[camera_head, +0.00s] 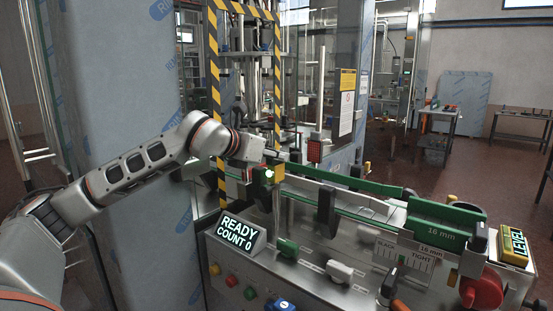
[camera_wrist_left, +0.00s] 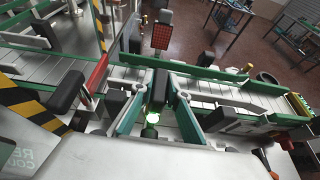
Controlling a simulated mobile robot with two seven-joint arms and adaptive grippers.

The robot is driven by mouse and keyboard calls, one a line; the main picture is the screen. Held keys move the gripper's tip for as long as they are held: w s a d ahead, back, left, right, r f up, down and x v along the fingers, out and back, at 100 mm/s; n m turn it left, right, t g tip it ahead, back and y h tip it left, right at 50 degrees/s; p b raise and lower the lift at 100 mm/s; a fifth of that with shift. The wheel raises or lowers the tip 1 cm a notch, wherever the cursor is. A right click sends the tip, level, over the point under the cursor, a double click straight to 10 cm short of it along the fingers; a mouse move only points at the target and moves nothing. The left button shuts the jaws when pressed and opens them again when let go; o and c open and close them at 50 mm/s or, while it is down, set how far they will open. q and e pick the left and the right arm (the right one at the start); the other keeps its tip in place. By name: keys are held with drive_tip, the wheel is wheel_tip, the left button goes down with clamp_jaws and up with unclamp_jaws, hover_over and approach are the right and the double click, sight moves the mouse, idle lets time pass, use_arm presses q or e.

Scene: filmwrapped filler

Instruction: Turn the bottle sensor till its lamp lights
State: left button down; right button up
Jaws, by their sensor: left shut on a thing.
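My left gripper (camera_head: 272,163) reaches in from the left over the conveyor, beside the striped frame. In the left wrist view its two fingers (camera_wrist_left: 158,95) are closed on the bottle sensor (camera_wrist_left: 160,84), a small dark block between the fingertips. My right gripper is in neither view.
The conveyor (camera_head: 345,205) with green rails runs right from the striped yellow-black frame (camera_head: 215,95). A display (camera_head: 238,232) reads READY COUNT 0 above the buttons. A red-faced reflector (camera_head: 314,151) stands behind the rails. A yellow LEVEL box (camera_head: 514,246) sits at the right end.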

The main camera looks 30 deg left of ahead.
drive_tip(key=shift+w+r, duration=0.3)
use_arm(q)
drive_tip(key=c, duration=2)
unclamp_jaws()
drive_tip(key=shift+o, duration=0.2)
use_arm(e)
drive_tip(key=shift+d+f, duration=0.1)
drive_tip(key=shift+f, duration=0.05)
use_arm(q)
drive_tip(key=d+v, duration=0.1)
drive_tip(key=v, duration=1.1)
drive_tip(key=shift+a, duration=0.3)
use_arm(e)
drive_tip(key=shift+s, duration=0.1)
